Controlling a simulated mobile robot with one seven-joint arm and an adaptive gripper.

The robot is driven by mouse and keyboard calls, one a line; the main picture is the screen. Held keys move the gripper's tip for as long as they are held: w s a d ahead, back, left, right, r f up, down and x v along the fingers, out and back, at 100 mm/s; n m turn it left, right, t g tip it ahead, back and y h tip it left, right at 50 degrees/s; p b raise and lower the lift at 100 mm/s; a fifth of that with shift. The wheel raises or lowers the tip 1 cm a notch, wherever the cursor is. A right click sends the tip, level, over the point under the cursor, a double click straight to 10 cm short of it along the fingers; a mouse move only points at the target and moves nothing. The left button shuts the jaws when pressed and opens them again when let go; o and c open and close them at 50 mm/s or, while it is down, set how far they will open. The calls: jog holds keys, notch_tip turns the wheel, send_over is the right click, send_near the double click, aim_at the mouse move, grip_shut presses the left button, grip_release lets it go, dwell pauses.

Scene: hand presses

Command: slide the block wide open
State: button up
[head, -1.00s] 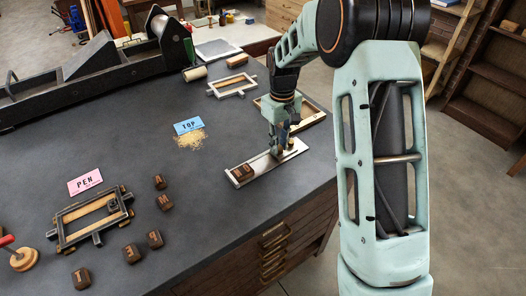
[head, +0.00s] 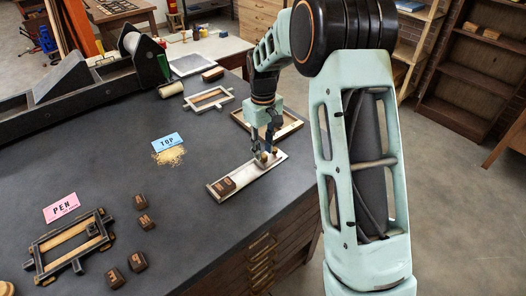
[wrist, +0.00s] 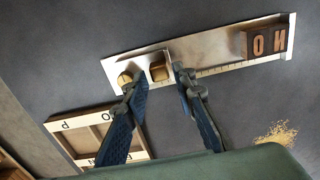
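A metal composing stick (head: 240,183) lies near the table's front edge; it also shows in the wrist view (wrist: 205,50). Its sliding block (wrist: 158,68), with a brass face, sits toward the left end in the wrist view, beside a round brass knob (wrist: 125,78). A dark wooden type piece (head: 227,185) sits at the stick's other end, marked with letters in the wrist view (wrist: 265,42). My gripper (wrist: 157,84) is open, one finger by the knob, the other just right of the block. I cannot tell whether the fingers touch it.
A wooden tray (head: 296,125) lies just behind the stick. A TOP card (head: 168,141) with yellow bits, a PEN card (head: 62,207), a dark frame (head: 40,265) and several loose type blocks (head: 138,262) lie leftward.

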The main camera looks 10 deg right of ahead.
aim_at(263, 155)
notch_tip(263, 155, up, 10)
jog(key=shift+r, duration=0.2)
dwell(0.4)
